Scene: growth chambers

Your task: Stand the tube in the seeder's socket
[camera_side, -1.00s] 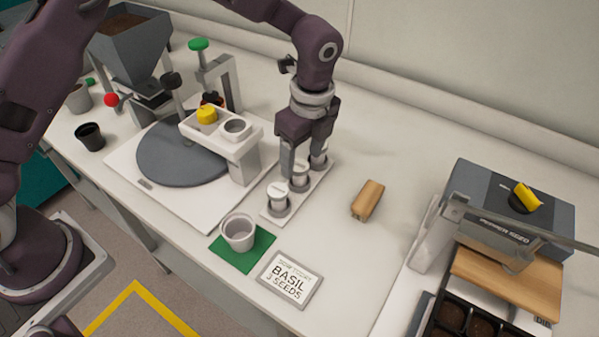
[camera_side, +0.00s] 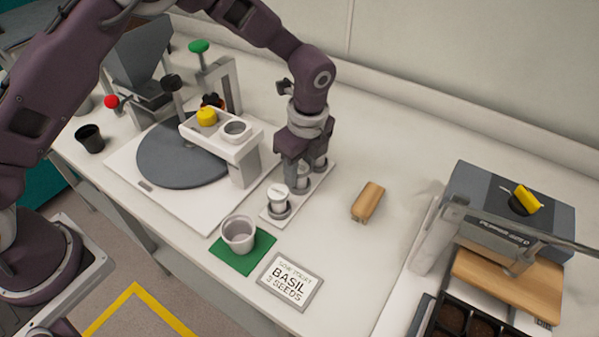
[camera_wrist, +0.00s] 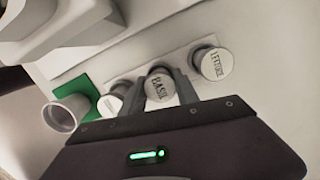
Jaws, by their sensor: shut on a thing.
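Three white-capped tubes stand in a row in a pale rack (camera_side: 268,216). The middle one, the BASIL tube (camera_wrist: 159,86), is between the fingers of my gripper (camera_wrist: 167,93), which is shut on it; the tube is upright at its rack place. In the side view my gripper (camera_side: 300,181) comes down from above and mostly hides this tube. The LETTUCE tube (camera_wrist: 213,63) is beside it; the front tube (camera_side: 278,194) has a label I cannot read. The seeder's socket (camera_side: 236,128) looks like the round opening on a white raised bracket, left of my gripper.
A yellow knob (camera_side: 206,116) is beside the socket, above a grey disc (camera_side: 170,160). A grey pot (camera_side: 238,235) stands on a green mat (camera_side: 230,259) near a BASIL 3 SEEDS sign (camera_side: 290,282). A wooden block (camera_side: 368,202) lies right of the rack, with clear bench around it.

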